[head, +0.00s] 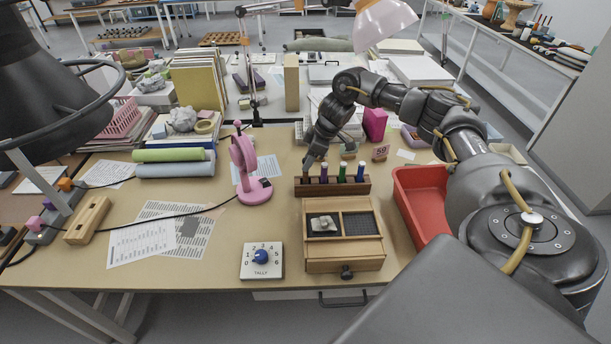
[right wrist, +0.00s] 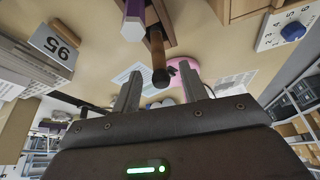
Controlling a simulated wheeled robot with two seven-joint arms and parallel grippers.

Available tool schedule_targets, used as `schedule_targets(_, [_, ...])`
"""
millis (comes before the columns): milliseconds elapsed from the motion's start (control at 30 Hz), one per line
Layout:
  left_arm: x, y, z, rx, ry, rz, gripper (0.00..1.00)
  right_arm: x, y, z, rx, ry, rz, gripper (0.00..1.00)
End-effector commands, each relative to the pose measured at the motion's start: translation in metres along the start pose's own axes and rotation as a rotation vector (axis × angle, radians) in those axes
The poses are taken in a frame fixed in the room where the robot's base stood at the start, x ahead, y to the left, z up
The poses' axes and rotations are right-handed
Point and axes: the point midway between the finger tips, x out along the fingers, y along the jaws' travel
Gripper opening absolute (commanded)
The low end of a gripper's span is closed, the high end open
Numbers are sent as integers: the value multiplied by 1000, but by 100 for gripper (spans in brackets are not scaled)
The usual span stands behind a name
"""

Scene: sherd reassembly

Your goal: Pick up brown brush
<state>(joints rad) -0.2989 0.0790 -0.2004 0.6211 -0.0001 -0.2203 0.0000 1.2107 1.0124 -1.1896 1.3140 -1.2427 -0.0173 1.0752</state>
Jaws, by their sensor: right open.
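A dark wooden rack (head: 340,188) stands on the table behind the drawer box, holding upright handles: purple (head: 324,172), green (head: 342,173) and blue (head: 360,172). My right gripper (head: 309,164) is over the rack's left end, where it hides most of what stands there. In the right wrist view, the brown brush (right wrist: 157,50) stands in the rack with its dark round end toward my gripper. The open fingers (right wrist: 160,88) lie on either side of that end, with gaps visible. A purple handle (right wrist: 134,18) is beside the brush. My left gripper is out of view.
A pink fan-like stand (head: 246,170) is left of the rack. A red tray (head: 420,203) is at right, and a wooden box (head: 343,262) holding a pale sherd is in front. A tally dial (head: 262,261) and papers lie at front left.

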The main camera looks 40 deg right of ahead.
Motion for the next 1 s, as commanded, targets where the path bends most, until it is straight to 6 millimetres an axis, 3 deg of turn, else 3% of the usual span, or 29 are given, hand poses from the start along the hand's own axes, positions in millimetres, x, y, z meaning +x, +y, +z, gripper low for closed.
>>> schedule_targets(200, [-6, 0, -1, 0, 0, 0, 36, 26, -1, 0, 1, -1, 0, 43])
schedule_targets(467, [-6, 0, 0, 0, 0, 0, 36, 30, 0, 0, 0, 0, 1, 43])
schedule_targets(800, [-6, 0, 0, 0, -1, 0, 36, 29, 0, 0, 0, 1, 1, 1])
schedule_targets(1000, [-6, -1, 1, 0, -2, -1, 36, 29, 0, 0, 0, 1, 1, 0])
